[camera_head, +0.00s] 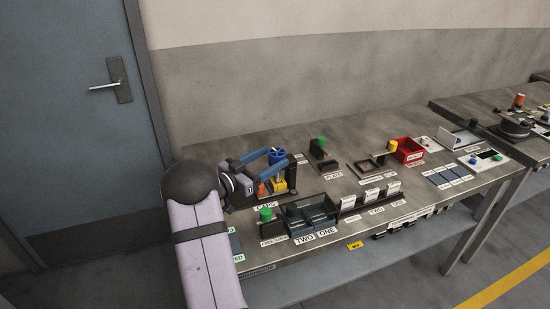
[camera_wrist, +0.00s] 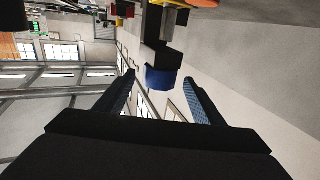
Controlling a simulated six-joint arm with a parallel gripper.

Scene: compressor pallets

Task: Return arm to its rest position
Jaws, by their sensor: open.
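My gripper (camera_head: 277,159) is above the left part of the bench in the head view, its two blue-lined fingers stretched to the right, close to the caps rack. In the wrist view my gripper (camera_wrist: 159,79) has its fingers wide apart. A blue part (camera_wrist: 163,78) shows in the gap between them, and I see no finger touching it. In the head view a blue round part (camera_head: 277,154) stands just beyond the fingertips. An orange part and a yellow part (camera_head: 279,185) are beneath the fingers, partly hidden by them.
The grey bench (camera_head: 335,139) carries black two-bin trays (camera_head: 310,212), a green-knobbed part (camera_head: 266,215), a plate stand (camera_head: 322,155), a red bin (camera_head: 407,150) and white label cards. A second bench stands at the right. The wall and door (camera_head: 75,110) are behind; space above the bench is free.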

